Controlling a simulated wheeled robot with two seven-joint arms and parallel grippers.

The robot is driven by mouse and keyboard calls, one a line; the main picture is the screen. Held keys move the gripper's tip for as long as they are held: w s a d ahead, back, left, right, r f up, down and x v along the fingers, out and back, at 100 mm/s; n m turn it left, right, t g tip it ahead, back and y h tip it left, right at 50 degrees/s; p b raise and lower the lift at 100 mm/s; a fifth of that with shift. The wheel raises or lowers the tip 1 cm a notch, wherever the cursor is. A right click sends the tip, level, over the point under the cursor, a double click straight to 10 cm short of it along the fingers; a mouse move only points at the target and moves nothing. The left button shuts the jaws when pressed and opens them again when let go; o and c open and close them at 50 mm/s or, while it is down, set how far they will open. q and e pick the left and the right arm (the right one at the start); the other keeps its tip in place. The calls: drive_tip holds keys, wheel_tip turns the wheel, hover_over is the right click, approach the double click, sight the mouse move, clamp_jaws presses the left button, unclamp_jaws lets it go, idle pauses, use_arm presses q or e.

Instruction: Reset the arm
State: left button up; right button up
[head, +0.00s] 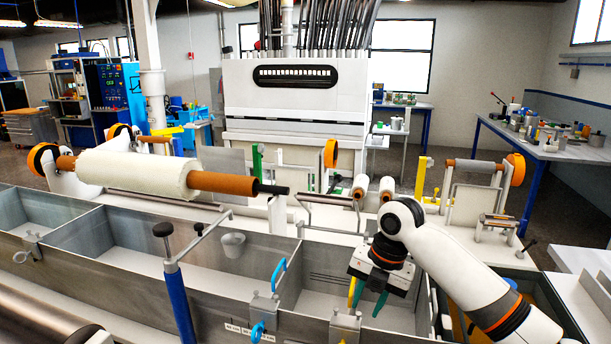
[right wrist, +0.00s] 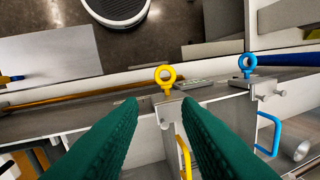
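My right arm comes in from the lower right in the head view. Its gripper (head: 368,300) points down over the metal bath (head: 318,254), near the front wall. In the right wrist view the two green fingers of this gripper (right wrist: 160,106) stand apart with nothing held between them. A yellow ring (right wrist: 165,76) on a metal clamp shows just beyond the gap, and a yellow handle (right wrist: 184,158) shows below it. I cannot tell how far the fingers are from these. My left gripper is not in view.
A blue handle (head: 279,274) and a blue ring (head: 257,332) sit on the bath wall to the left of the gripper. A grey cup (head: 232,244) is in the bath. A white roll (head: 140,172) on a brown core lies across behind it. A blue post (head: 180,305) stands in front.

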drive_tip(key=s+a+f+m+t+y, duration=0.1)
drive_tip(key=s+a+f+m, duration=0.1)
drive_tip(key=s+f+m, duration=0.55)
drive_tip(key=s+a+f+m+y, duration=0.1)
drive_tip(key=s+a+f+m, duration=0.1)
drive_tip(key=s+f+m, duration=0.5)
drive_tip(key=s+d+f+m+t+h, duration=0.1)
drive_tip(key=s+d+f+m+h, duration=0.15)
drive_tip(key=s+d+m, duration=0.6)
drive_tip(key=s+d+f+m+t+h, duration=0.15)
drive_tip(key=s+d+f+m, duration=0.35)
drive_tip(key=s, duration=0.6)
wheel_tip(320, 180, down, 28)
drive_tip(key=s+a+m+g+b, duration=0.1)
drive_tip(key=s+g+b, duration=0.1)
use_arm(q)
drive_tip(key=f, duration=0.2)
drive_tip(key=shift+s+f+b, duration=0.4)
use_arm(e)
drive_tip(key=s+d+f+g, duration=0.1)
drive_tip(key=s+d+f, duration=0.1)
drive_tip(key=s+f, duration=1.3)
drive_tip(key=shift+s+d+f, duration=0.25)
drive_tip(key=shift+d+f, duration=0.15)
drive_tip(key=shift+f, duration=0.1)
